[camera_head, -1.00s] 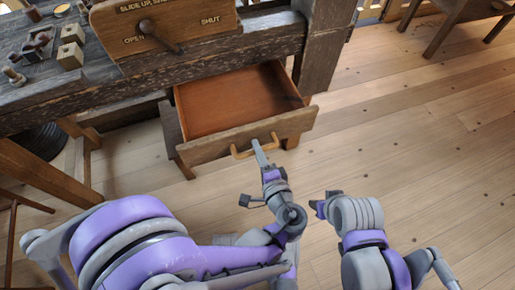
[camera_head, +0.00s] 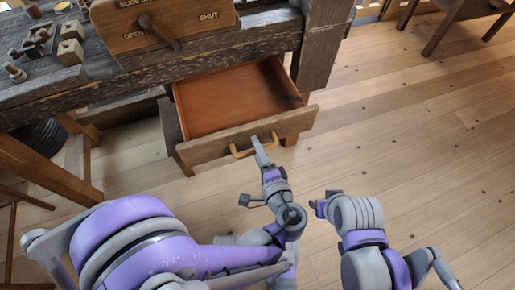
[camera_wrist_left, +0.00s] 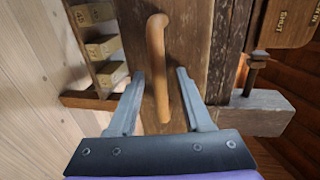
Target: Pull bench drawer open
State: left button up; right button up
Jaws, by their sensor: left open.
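The bench drawer (camera_head: 190,150) stands well open, its reddish-brown inside showing empty where visible. Its curved wooden handle (camera_head: 240,153) is on the drawer front. My left gripper (camera_head: 259,150) is at this handle. In the left wrist view, the handle (camera_wrist_left: 157,45) lies between the two open fingers of my left gripper (camera_wrist_left: 160,74), with a visible gap on each side. My right gripper (camera_head: 319,206) is held low, right of the left one and away from the drawer; its fingers are too small to judge.
The worn wooden bench (camera_head: 100,80) carries a sign board (camera_head: 165,25) with a lever and several small wooden pieces at left. A thick bench leg (camera_head: 322,45) stands right of the drawer. The plank floor (camera_head: 410,150) at right is open; a chair is at top right.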

pick_arm(q)
jog(key=p+v, duration=0.1)
jog(key=v, duration=1)
jog(key=shift+p, duration=0.35)
pick_arm(e)
jog(key=shift+v, duration=1)
pick_arm(q)
jog(key=shift+w+a, duration=0.1)
pick_arm(e)
jog(key=shift+w, duration=0.15)
pick_arm(q)
jog(key=w+a+f+n+g, duration=0.1)
jog(key=a+f+n+g, duration=0.2)
jog(key=a, duration=0.4)
jog(key=w+a+f+n+g, duration=0.1)
jog(key=a+f+g, duration=0.1)
jog(key=a+g, duration=0.3)
jog(key=s+a+r+n+g+h, duration=0.2)
jog(key=s+a+n+h, duration=0.4)
jog(key=a+n, duration=0.45)
notch_tip(320, 180, up, 24)
jog(key=y+p, duration=0.1)
jog(key=p, duration=2)
jog(key=shift+w+d+t, duration=0.3)
jog(key=shift+w+d, duration=0.05)
pick_arm(e)
notch_tip(320, 180, up, 24)
jog(key=w+t, duration=0.1)
jog(key=shift+w, duration=0.25)
